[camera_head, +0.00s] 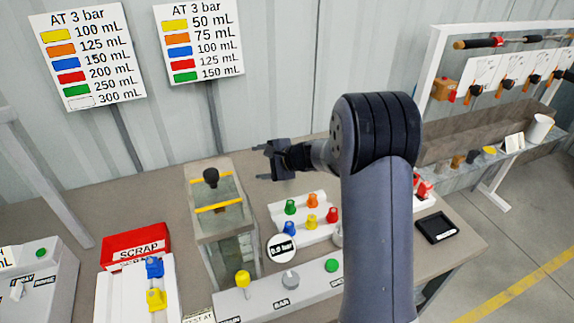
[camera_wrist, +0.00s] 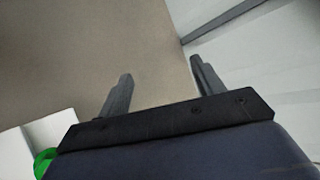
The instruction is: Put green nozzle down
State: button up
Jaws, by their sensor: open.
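The green nozzle (camera_head: 290,207) sits on a white stepped holder (camera_head: 288,236) on the bench, beside orange, yellow, red and blue nozzles. In the wrist view a green piece (camera_wrist: 44,162) shows at the lower left edge, next to a white block. My gripper (camera_head: 266,160) is above the back of the bench, behind the holder and apart from it. Its two fingers (camera_wrist: 158,82) are spread in the wrist view with nothing between them.
A clear-walled tank (camera_head: 222,240) with a yellow bar and black knob stands left of the holder. A grey control panel (camera_head: 262,300) lies in front. A red scrap box (camera_head: 135,247) is at the left. The bench's back strip is clear.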

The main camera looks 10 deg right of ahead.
jog(key=w+d+r+n+g+h+p, duration=0.1)
jog(key=w+d+n+g+h+p, duration=0.2)
jog(key=d+n+h, duration=0.95)
jog(key=a+f+n+y, duration=0.1)
jog(key=w+a+f+n+y, duration=0.1)
jog(key=f+y, duration=0.1)
jog(key=w+a+f+n+y, duration=0.1)
jog(key=shift+w+a+f+n+g, duration=0.2)
jog(key=shift+f+n+g, duration=0.05)
jog(key=shift+f+g, duration=0.1)
jog(key=shift+w+p+x, duration=0.1)
jog(key=shift+p+x, duration=0.4)
jog(key=shift+x, duration=0.8)
jog(key=shift+w+p+x, duration=0.15)
jog(key=shift+p+x, duration=0.35)
jog(key=shift+x, duration=0.85)
jog(key=shift+a+r, duration=0.1)
jog(key=shift+a, duration=0.05)
jog(key=shift+c, duration=0.3)
jog(key=c, duration=1.1)
